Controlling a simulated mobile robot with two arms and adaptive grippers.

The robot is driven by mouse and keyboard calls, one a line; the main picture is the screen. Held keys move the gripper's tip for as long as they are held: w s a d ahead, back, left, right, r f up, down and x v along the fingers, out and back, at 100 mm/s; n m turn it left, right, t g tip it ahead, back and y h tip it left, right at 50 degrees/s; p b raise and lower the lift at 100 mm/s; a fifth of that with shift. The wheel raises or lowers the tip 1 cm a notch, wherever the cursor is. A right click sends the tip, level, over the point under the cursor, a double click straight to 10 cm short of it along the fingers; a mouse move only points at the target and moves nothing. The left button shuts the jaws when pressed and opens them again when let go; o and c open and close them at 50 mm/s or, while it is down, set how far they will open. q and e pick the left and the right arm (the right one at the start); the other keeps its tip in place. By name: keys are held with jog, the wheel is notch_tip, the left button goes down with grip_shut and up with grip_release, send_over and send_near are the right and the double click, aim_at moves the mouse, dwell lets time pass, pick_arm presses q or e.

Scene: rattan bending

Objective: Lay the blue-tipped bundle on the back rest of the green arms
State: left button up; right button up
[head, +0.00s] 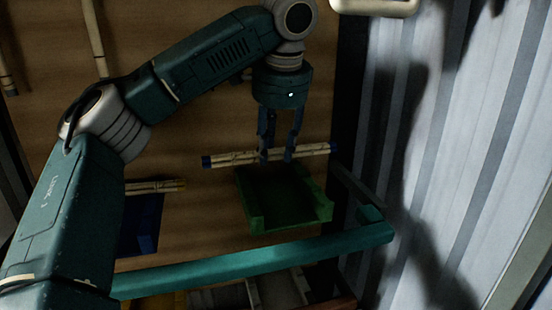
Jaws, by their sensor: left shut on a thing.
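The blue-tipped bundle (232,159) is a short bunch of pale sticks with dark blue ends, lying roughly level across the picture. My left gripper (278,158) comes down from above and is shut on it near its middle. The green arms (257,223) form a green holder just below and in front of the bundle, with a dark, shaded middle. The bundle lies along the holder's back edge in the picture; I cannot tell whether it touches the back rest. My right gripper is not in view.
To the left, a yellow-tipped bundle (150,187) lies above a dark blue holder (139,228). A long teal bar (265,261) crosses in front of the green holder. A corrugated wall (470,130) closes the right side. Pale sticks (94,35) show at upper left.

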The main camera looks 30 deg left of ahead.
pick_arm(q)
jog(key=w+a+p, duration=0.2)
jog(key=w+a, duration=0.1)
jog(key=w, duration=0.2)
notch_tip(320, 180, down, 6)
jog(key=p, duration=0.3)
jog(key=shift+a, duration=0.1)
jog(key=shift+w+f, duration=0.1)
jog(key=shift+f, duration=0.4)
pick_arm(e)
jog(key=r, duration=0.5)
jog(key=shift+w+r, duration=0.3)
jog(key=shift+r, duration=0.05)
pick_arm(q)
jog(key=shift+f, duration=0.1)
jog(key=o, duration=1.2)
